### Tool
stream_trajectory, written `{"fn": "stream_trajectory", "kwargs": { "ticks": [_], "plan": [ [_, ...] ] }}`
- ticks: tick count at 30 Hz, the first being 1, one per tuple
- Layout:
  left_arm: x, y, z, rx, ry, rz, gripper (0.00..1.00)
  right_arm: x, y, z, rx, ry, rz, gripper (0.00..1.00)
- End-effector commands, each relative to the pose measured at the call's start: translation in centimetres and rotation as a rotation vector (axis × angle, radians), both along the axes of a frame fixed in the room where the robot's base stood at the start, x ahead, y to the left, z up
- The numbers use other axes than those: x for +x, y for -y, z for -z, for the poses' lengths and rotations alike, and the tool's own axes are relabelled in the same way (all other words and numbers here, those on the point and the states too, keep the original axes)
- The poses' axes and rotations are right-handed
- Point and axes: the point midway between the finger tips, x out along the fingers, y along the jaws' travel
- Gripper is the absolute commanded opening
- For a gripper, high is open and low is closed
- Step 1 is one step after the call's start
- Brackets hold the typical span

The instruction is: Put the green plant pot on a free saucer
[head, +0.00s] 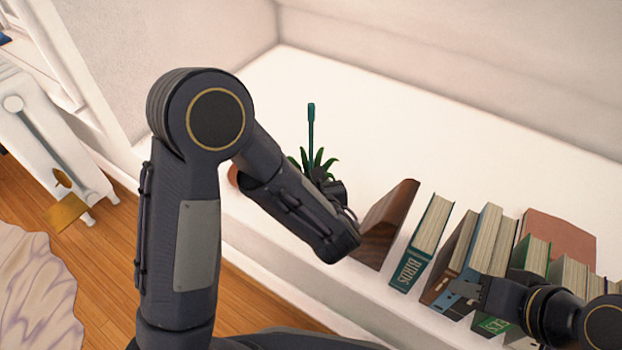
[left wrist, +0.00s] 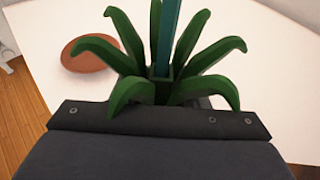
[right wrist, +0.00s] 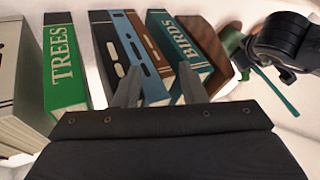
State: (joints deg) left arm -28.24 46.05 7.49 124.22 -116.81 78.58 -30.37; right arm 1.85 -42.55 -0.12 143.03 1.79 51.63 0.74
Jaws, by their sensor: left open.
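The potted plant (head: 318,165) with green leaves and a teal stick stands on the white surface, partly hidden behind my left arm. In the left wrist view its leaves (left wrist: 125,92) spread right in front of my left gripper; the pot is mostly hidden there. The green pot (right wrist: 231,42) shows partly in the right wrist view. A terracotta saucer (left wrist: 88,55) lies empty left of the plant; the head view shows only its edge (head: 232,175). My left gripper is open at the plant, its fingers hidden. My right gripper (right wrist: 158,82) is open over the books.
A row of books (head: 425,245) and a brown wooden block (head: 386,222) stand right of the plant. A brick-red box-like thing (head: 562,240) is behind the books. The white surface (head: 440,150) behind the plant and books is clear up to the wall.

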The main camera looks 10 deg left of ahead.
Motion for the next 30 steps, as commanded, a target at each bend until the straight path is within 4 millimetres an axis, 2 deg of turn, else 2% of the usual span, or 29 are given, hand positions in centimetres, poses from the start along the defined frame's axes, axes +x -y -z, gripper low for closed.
{"fn": "stream_trajectory", "kwargs": {
  "ticks": [5,15,19,24,30],
  "plan": [
    [-0.9,0.5,-0.8,0.000,-0.001,0.003,0.41,0.0,0.0,-0.7,0.000,0.000,0.000,0.38],
    [-7.1,3.1,-3.4,0.001,0.001,0.007,0.41,0.0,0.0,-2.3,0.000,0.000,0.000,0.38],
    [-8.9,3.8,-4.0,0.000,0.000,0.004,0.41,0.0,0.0,-2.7,0.000,0.000,0.000,0.38],
    [-10.2,4.3,-4.4,0.000,0.000,0.002,0.41,0.0,0.0,-2.9,0.000,0.000,0.000,0.38],
    [-10.4,4.2,-4.5,-0.003,-0.001,-0.006,0.41,0.0,0.0,-2.8,0.000,0.000,0.000,0.38]
  ]
}}
